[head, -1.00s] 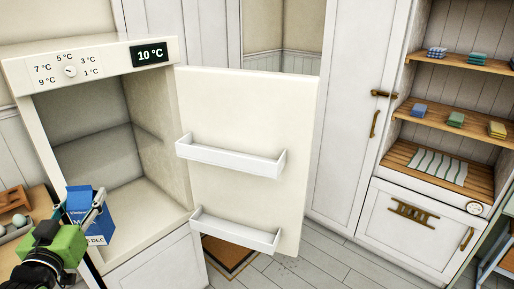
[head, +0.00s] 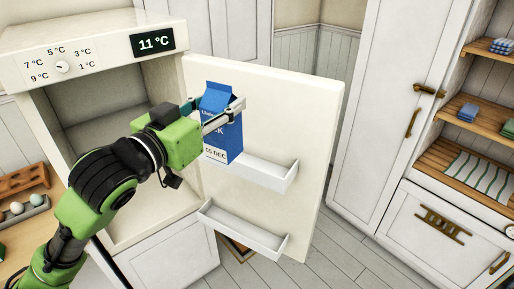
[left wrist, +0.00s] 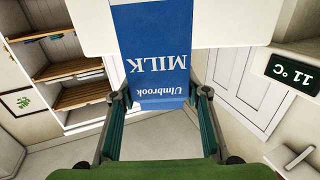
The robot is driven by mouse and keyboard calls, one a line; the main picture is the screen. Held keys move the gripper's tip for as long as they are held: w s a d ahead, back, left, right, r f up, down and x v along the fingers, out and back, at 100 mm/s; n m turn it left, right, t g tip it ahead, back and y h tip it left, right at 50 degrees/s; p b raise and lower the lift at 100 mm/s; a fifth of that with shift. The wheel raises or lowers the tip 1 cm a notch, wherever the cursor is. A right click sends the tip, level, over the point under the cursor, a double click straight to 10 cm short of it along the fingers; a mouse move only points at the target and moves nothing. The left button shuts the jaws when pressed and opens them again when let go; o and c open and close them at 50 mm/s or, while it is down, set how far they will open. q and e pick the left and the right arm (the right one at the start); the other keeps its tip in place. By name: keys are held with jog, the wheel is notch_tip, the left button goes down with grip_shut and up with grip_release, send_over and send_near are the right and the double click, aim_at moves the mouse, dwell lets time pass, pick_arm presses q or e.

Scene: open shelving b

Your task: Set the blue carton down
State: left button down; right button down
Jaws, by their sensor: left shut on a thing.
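My right gripper is not in view.
The fridge (head: 100,45) stands open at left, its display (head: 153,42) reading 11 °C. A lower door shelf (head: 243,228) is empty. An egg tray (head: 22,212) lies at far left. Open shelving (head: 480,115) with folded cloths is at right.

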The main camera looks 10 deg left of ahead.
pick_arm(q)
jog(key=w+f+p, duration=0.1)
jog(key=w+f, duration=0.3)
jog(key=w+a+f+p, duration=0.1)
jog(key=w+f+p, duration=0.1)
jog(key=w+f, duration=0.2)
jog(key=w+f+p, duration=0.1)
jog(key=w+f, duration=0.3)
jog(key=w, duration=0.1)
jog(key=shift+w+a+p, duration=0.25)
jog(key=shift+p, duration=0.05)
jog(key=shift+f, duration=0.25)
jog(key=shift+f, duration=0.2)
jog(key=c, duration=1.3)
grip_release()
jog(key=shift+f, duration=0.15)
jog(key=shift+o, duration=0.6)
jog(key=shift+s, duration=0.1)
